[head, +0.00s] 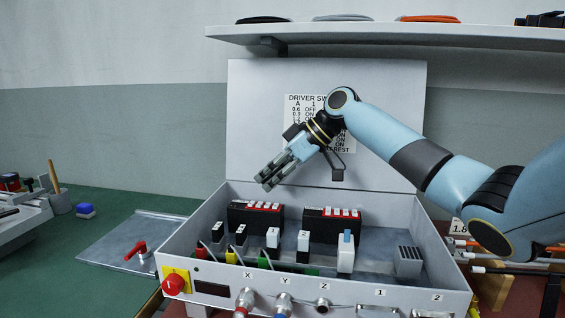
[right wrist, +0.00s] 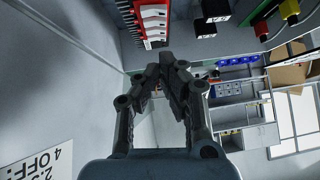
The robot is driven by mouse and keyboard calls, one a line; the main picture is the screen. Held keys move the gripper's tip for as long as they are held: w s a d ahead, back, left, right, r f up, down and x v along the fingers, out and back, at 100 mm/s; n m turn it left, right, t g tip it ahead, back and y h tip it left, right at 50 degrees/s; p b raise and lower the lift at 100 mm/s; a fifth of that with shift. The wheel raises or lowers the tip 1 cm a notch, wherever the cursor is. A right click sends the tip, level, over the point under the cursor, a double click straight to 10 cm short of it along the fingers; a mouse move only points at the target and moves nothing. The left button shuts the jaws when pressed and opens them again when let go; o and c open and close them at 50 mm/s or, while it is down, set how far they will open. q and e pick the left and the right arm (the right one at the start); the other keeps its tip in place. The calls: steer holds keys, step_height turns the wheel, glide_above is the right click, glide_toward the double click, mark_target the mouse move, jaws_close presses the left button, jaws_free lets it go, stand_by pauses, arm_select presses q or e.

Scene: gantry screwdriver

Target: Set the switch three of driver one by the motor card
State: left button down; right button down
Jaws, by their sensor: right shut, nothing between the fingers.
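Two black-and-red drivers with white switches stand in the open control box: a left driver (head: 255,219) and a right driver (head: 332,224). I cannot tell which is driver one, nor read the single switch positions. My right gripper (head: 268,184) is shut and empty, pointing down-left above the left driver, apart from it. In the right wrist view the gripper (right wrist: 160,66) shows below a red driver with white switches (right wrist: 154,20). A driver switch chart (head: 300,105) is on the raised lid, partly hidden by my right arm. A card reading "1.8" (head: 459,227) shows behind the box's right side, partly hidden.
The box (head: 340,288) has a raised lid (head: 255,150), a red knob (head: 173,284) and front connectors. Several white-topped parts and a grey finned block (head: 408,261) stand inside. A shelf (head: 350,33) hangs above. The green bench (head: 120,205) is partly clear at left.

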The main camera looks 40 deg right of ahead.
mark_target(268, 204)
steer(key=shift+s+f, duration=0.2)
steer(key=shift+f, duration=1.15)
steer(key=shift+s+a+f, duration=0.1)
steer(key=shift+a+f, duration=0.05)
steer(key=shift+f, duration=0.05)
steer(key=shift+w+d+b, duration=0.35)
steer(key=shift+w+d, duration=0.2)
steer(key=shift+d, duration=0.1)
